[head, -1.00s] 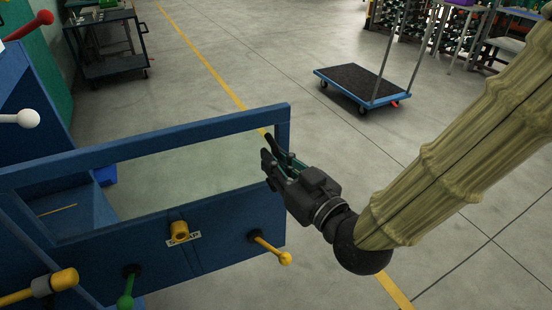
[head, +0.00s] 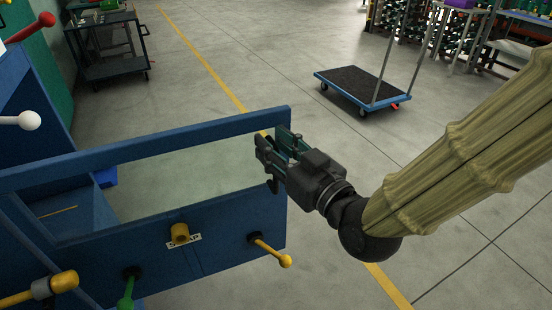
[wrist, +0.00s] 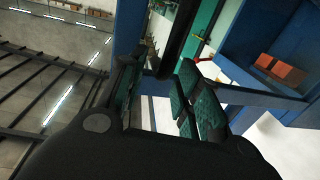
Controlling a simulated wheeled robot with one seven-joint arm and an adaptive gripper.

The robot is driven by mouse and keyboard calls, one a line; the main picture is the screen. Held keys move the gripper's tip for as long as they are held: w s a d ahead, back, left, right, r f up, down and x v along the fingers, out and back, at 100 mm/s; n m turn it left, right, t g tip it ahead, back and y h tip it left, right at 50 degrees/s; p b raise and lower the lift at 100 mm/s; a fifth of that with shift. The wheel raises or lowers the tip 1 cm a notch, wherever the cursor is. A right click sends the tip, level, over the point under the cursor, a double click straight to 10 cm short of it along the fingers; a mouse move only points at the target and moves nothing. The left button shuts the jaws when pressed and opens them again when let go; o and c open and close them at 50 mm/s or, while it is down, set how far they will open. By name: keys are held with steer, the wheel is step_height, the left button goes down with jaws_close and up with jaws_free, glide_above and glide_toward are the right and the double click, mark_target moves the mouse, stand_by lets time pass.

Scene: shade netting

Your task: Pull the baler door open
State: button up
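The blue baler door (head: 140,144) spans the left half of the head view as a framed panel with a wide opening. A yellow knob (head: 180,234) sits on its lower panel above a white label, partly covered. My gripper (head: 266,158) is at the door's right end, overlapping its right upright. The head view does not clearly show whether it touches the upright. In the wrist view, my gripper's green-padded fingers (wrist: 158,98) stand apart with a gap between them, so it is open. Nothing is clearly held.
Yellow (head: 270,250) and green (head: 126,290) levers stick out from the panel's front. Red (head: 46,18) and white-knobbed (head: 28,119) levers are at far left. A platform trolley (head: 352,80) and a dark cart (head: 108,62) stand behind. The grey floor between them is clear.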

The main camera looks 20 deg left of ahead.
steer(key=shift+r, duration=2.85)
